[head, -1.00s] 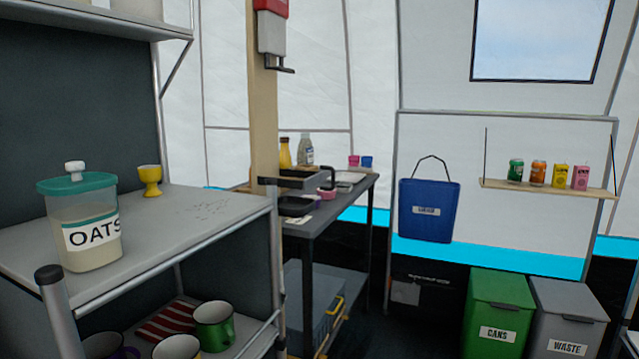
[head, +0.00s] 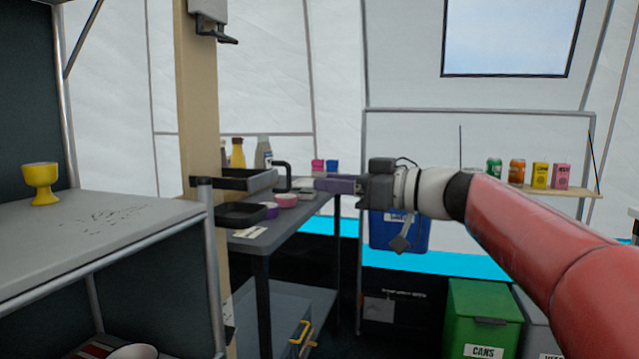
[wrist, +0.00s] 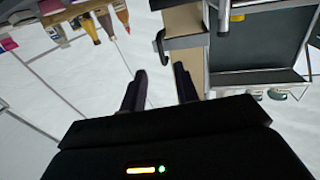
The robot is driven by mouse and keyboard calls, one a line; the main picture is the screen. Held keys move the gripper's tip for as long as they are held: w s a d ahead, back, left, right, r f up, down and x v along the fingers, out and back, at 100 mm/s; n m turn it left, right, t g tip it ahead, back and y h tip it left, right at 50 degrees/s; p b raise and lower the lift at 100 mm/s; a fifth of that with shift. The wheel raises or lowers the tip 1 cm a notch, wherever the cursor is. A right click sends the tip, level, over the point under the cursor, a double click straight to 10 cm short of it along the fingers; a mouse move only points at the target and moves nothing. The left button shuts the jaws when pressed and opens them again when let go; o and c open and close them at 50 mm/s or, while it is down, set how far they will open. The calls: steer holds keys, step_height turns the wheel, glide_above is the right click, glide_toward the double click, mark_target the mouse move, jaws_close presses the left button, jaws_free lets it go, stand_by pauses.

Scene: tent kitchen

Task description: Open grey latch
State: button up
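My gripper (head: 322,183) is in the air above that table, pointing left. In the wrist view its two dark fingers (wrist: 160,82) are apart with nothing between them. A dark looped handle (head: 283,176) is just left of the fingertips, beside a dark tray at the wooden post; a dark handle also shows ahead of the fingers in the wrist view (wrist: 180,43).
The wooden post (head: 200,110) carries a grey holder (head: 210,12) high up. Bottles (head: 238,154) and pink cups stand on the dark table (head: 285,228). The grey shelf (head: 100,232) with a yellow egg cup (head: 40,183) is at left. The green bin (head: 480,305) is below my arm.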

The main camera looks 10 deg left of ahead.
mark_target(274, 180)
steer(key=p+x, duration=0.1)
steer(key=x, duration=0.6)
steer(key=shift+a+p, duration=0.35)
jaws_close()
